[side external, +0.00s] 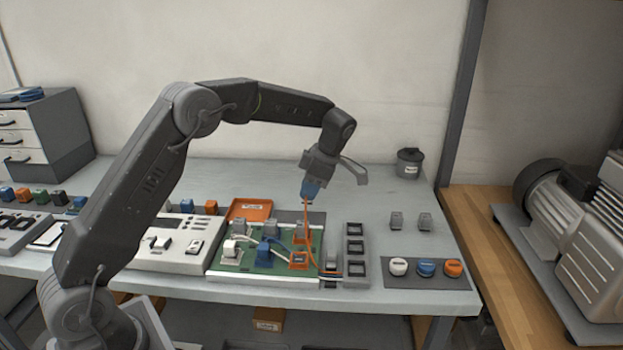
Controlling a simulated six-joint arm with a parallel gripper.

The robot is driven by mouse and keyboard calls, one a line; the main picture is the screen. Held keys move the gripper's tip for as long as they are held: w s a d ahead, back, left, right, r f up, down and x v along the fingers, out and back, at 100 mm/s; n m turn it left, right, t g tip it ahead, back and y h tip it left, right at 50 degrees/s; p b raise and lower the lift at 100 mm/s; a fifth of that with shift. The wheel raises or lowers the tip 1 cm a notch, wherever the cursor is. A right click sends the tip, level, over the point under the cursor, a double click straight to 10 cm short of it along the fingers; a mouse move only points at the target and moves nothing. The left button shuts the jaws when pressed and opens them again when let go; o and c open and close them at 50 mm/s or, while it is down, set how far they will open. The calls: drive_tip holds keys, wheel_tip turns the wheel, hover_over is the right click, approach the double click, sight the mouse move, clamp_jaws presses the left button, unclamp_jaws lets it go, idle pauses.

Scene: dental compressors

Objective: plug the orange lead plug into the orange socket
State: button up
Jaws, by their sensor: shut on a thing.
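An orange lead (306,220) hangs from the plug's underside toward the board. The plug points down, clear of everything below; part of it is hidden by the jaws.
A column of dark square sockets (355,246) stands right of the board, with a grey block (331,259) beside it. White, blue and orange caps lie on a dark mat (428,281). An orange tray (248,208) is behind the board. The back right table is mostly free.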

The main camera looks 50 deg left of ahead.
drive_tip(key=s+d+f, duration=0.1)
drive_tip(key=s+d, duration=0.1)
drive_tip(key=s+d+f, duration=0.1)
drive_tip(key=s+d, duration=0.1)
drive_tip(key=s, duration=0.1)
drive_tip(key=s+d+f, duration=0.1)
drive_tip(key=s+d, duration=0.2)
drive_tip(key=shift+s+f, duration=0.15)
drive_tip(key=shift+s, duration=0.1)
drive_tip(key=shift+f, duration=0.1)
drive_tip(key=shift+f, duration=1.8)
drive_tip(key=shift+f, duration=1.05)
idle(0.8)
drive_tip(key=o, duration=1.3)
drive_tip(key=shift+r, duration=0.1)
